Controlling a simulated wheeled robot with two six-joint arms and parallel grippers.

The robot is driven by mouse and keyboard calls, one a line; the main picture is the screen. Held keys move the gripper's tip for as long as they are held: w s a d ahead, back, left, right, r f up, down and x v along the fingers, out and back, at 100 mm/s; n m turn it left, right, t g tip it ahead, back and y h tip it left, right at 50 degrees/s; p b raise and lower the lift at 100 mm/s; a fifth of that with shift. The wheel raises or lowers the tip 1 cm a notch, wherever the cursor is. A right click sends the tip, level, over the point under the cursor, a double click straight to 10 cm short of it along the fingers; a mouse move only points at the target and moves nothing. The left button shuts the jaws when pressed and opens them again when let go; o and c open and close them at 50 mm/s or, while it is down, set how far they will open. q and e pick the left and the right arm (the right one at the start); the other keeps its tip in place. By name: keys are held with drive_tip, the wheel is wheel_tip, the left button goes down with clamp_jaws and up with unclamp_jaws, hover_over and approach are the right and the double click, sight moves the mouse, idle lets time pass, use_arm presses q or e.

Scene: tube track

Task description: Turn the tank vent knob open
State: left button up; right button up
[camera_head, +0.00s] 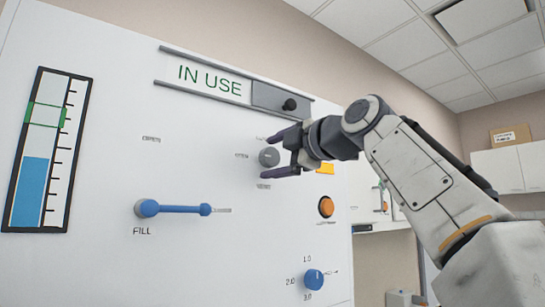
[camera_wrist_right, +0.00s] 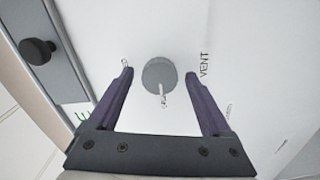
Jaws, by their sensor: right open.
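The grey round vent knob (camera_head: 268,157) is on the white panel, right of centre in the head view. In the right wrist view the knob (camera_wrist_right: 159,75) sits beside the label VENT, with a light pointer mark on its lower side. My right gripper (camera_head: 280,155) is open, with its purple fingers above and below the knob in the head view. In the right wrist view the gripper (camera_wrist_right: 161,76) has one fingertip on each side of the knob, with a gap on both sides. My left gripper is in neither view.
A sliding sign reading IN USE has a black knob (camera_head: 289,104) above. A blue FILL lever (camera_head: 180,208) points right. An orange button (camera_head: 326,207) and a blue dial (camera_head: 313,279) are below right. A level gauge (camera_head: 46,150) is at left.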

drive_tip(key=b+v, duration=0.3)
drive_tip(key=v, duration=0.7)
drive_tip(key=shift+s+b, duration=0.2)
drive_tip(key=shift+b, duration=0.1)
